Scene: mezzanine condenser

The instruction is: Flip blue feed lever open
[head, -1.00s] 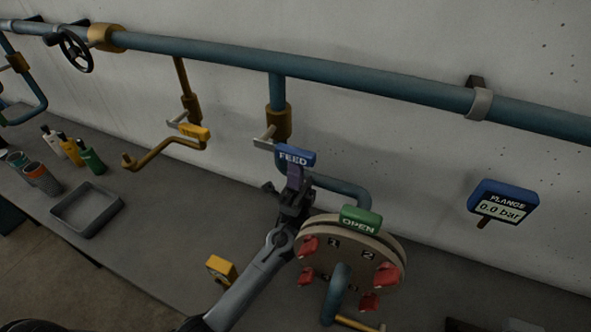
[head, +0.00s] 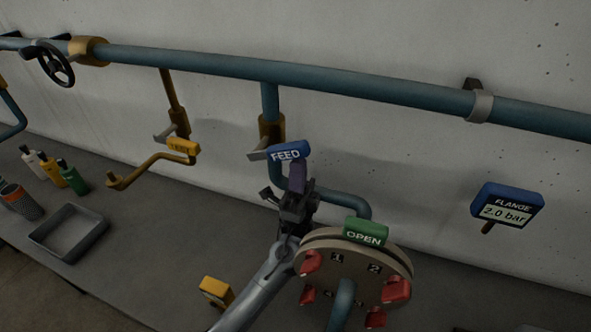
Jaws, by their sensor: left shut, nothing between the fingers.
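The blue feed lever (head: 289,150), labelled FEED, is on the vertical blue pipe below the long overhead pipe. Its blue grip points right and tilts slightly up at its right end; a grey end sticks out to the left. My left gripper (head: 298,170) is shut and empty, with its fingertips right under the blue grip, seemingly touching it. The gripper hides part of the pipe behind. My right gripper is not in view.
A round flange (head: 318,246) with red clamps and a green OPEN tag (head: 366,232) stands just right of my left arm. A yellow lever (head: 182,147) is to the left.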

